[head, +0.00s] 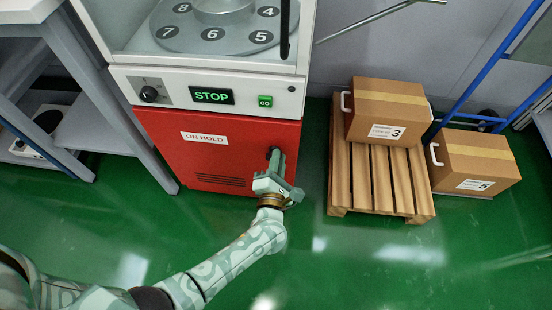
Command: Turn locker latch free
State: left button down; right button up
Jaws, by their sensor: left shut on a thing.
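The red locker door (225,140) is the lower front of a white machine and carries an "ON HOLD" label (204,138). The dark latch (271,152) is at the door's upper right and is mostly hidden by my gripper. My left gripper (275,160) reaches up to it from below and is shut on it. Which way the latch is turned cannot be told. The door looks closed. My right gripper is not in view.
The panel above has a black knob (149,94), a green-lit "STOP" display (212,96) and a green "GO" button (265,102). A wooden pallet (337,190) with carton 3 (385,112) stands at right, beside carton 5 (475,160). Green floor in front is clear.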

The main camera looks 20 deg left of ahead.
pick_arm(q)
jog(key=m, duration=0.2)
jog(key=shift+d+f+m, duration=0.15)
jog(key=shift+f+m, duration=0.05)
jog(key=shift+m, duration=0.2)
jog(key=shift+f+m+p, duration=0.2)
jog(key=shift+m, duration=0.85)
jog(key=shift+f+m+p, duration=0.15)
jog(key=shift+m+p, duration=0.05)
jog(key=shift+m, duration=0.85)
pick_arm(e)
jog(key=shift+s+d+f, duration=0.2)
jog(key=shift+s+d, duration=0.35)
pick_arm(q)
jog(key=shift+d, duration=0.1)
jog(key=c, duration=1.4)
grip_release()
jog(key=shift+c, duration=0.2)
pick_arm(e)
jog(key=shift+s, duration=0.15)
pick_arm(q)
jog(key=shift+s, duration=0.1)
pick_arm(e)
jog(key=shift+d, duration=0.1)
